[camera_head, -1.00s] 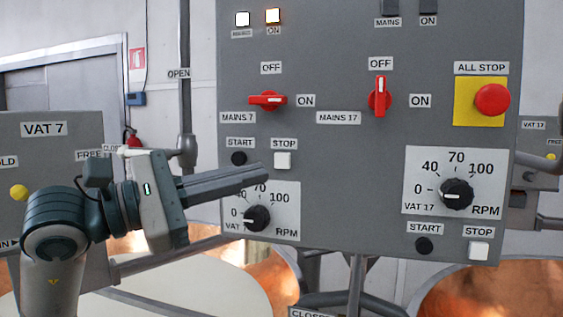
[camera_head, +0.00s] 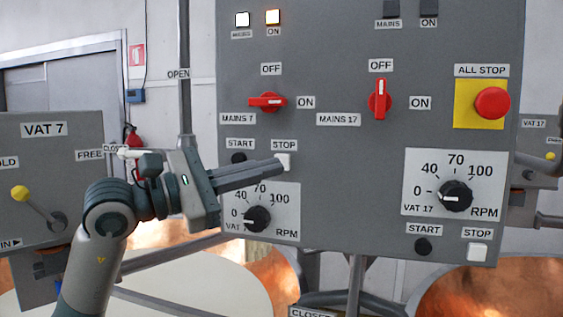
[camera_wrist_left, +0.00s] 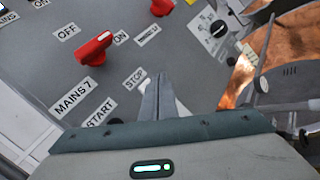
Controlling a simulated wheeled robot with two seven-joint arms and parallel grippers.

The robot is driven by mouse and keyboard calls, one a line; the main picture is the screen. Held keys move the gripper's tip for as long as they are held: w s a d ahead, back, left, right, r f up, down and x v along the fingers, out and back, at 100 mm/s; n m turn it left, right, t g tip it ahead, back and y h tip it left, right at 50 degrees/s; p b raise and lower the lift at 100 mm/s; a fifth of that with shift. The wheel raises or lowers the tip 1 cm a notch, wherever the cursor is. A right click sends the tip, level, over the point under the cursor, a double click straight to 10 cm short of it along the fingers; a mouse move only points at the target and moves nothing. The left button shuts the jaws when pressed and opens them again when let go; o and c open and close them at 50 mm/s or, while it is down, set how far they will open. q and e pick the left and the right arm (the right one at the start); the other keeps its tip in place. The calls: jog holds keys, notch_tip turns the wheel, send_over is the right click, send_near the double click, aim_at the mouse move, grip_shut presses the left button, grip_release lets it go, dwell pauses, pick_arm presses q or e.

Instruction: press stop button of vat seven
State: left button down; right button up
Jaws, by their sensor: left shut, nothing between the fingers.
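The white stop button of vat seven (camera_head: 284,162) is on the grey control panel (camera_head: 340,150), under a STOP label and right of the black start button (camera_head: 238,158). My left gripper (camera_head: 282,168) is shut and empty, its fingertips at the stop button and covering its lower left part in the head view. In the left wrist view the shut fingers (camera_wrist_left: 160,84) point at the panel beside the STOP label, with a bit of white (camera_wrist_left: 146,84) showing beside them. I cannot tell whether the fingertips touch the button. My right gripper is not in view.
Above is the red mains 7 switch (camera_head: 267,102), turned towards ON. Below is the vat 7 RPM knob (camera_head: 257,219). Vat 17's red switch (camera_head: 380,98), knob (camera_head: 455,196), stop button (camera_head: 477,252) and the red all stop button (camera_head: 492,103) are further right.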

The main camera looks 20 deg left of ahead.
aim_at(289, 161)
pick_arm(q)
jog(key=shift+w, duration=0.65)
jog(key=shift+w, duration=0.2)
dwell(1.6)
jog(key=shift+w, duration=0.25)
jog(key=shift+w+b, duration=0.3)
jog(key=shift+w, duration=0.2)
dwell(1.0)
jog(key=shift+s, duration=0.2)
jog(key=shift+s+b, duration=0.35)
jog(key=shift+s, duration=0.4)
jog(key=shift+s, duration=0.1)
